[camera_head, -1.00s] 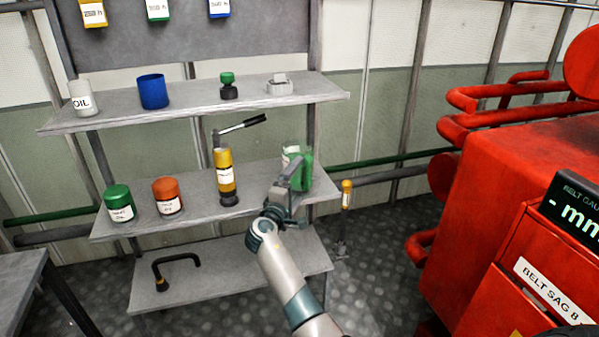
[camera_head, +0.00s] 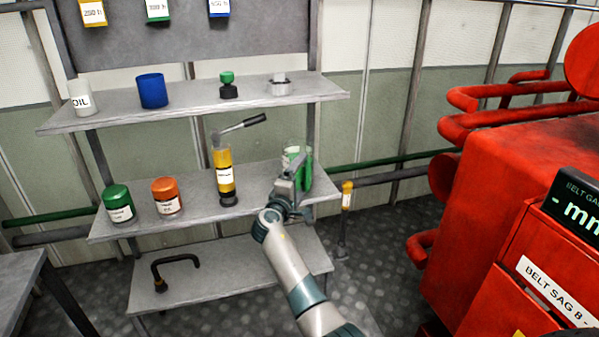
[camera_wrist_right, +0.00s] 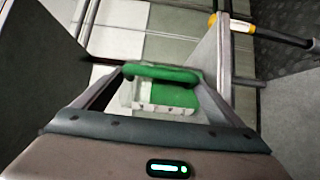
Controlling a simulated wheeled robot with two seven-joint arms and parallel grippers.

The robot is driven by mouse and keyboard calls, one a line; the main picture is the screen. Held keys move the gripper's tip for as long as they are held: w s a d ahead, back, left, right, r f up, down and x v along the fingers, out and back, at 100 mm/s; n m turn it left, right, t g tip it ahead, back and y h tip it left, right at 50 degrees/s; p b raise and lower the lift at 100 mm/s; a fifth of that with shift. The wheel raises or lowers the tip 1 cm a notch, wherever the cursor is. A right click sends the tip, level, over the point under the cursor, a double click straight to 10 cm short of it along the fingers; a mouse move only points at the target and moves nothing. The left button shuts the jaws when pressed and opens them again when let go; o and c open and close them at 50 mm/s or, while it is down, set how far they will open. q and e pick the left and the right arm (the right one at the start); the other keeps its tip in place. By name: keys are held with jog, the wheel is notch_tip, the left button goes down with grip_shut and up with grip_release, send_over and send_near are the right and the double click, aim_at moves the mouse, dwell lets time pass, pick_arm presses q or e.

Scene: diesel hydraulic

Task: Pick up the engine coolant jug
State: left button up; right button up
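The engine coolant jug (camera_head: 306,177), green and white, stands at the right end of the middle shelf. My right gripper (camera_head: 297,178) is in front of it and hides much of it. In the right wrist view the jug's green handle (camera_wrist_right: 160,73) lies between the two spread fingers of the right gripper (camera_wrist_right: 160,82), with its white and green body behind. The fingers look open, and I see no clear grip on the handle. My left gripper is not in view.
The upper shelf (camera_head: 195,107) is above. A red engine housing (camera_head: 500,190) stands to the right.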

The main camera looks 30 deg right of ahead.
jog(key=shift+r, duration=0.1)
jog(key=c, duration=0.8)
jog(key=shift+r, duration=0.15)
jog(key=shift+w+r, duration=0.1)
jog(key=shift+r, duration=0.4)
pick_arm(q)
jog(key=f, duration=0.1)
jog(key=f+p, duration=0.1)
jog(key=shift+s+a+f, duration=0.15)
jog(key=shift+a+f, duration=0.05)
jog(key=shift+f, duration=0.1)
pick_arm(e)
jog(key=s+d+r, duration=0.2)
jog(key=s+r, duration=0.1)
jog(key=s+d+r, duration=0.2)
jog(key=s+r, duration=0.1)
jog(key=s+d+r, duration=0.2)
jog(key=s+r, duration=0.1)
jog(key=s, duration=0.1)
jog(key=shift+s+r, duration=0.1)
jog(key=shift+r, duration=0.25)
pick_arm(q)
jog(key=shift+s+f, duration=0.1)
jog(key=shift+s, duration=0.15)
